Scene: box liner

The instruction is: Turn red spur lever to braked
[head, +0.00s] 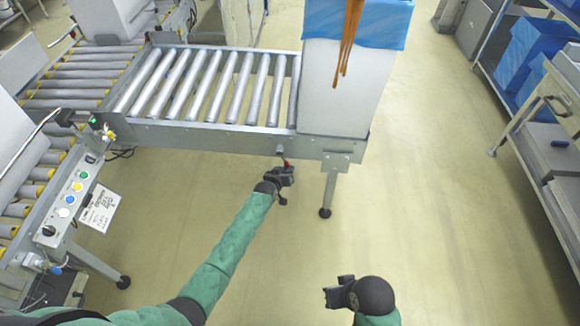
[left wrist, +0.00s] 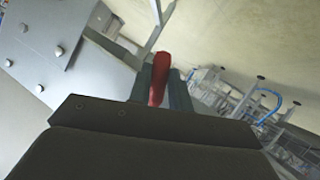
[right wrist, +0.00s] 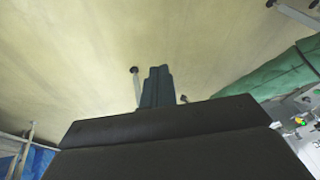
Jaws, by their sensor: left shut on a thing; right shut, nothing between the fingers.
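The red spur lever (head: 287,162) hangs under the side rail of the roller conveyor spur (head: 215,133), below a small round pivot. In the left wrist view the lever's red handle (left wrist: 159,79) lies between the two dark fingers. My left gripper (head: 286,172) is shut on the handle, and its fingers cover part of it in the head view. My right gripper (head: 332,297) is shut and empty, low over the floor at the bottom of the head view. Its closed fingers (right wrist: 157,88) also show in the right wrist view.
A large pale box with a blue liner (head: 335,70) stands on the spur's right end. A support leg (head: 329,190) is just right of my left gripper. A control panel (head: 75,195) with coloured buttons is at the left. Open floor (head: 440,210) lies to the right.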

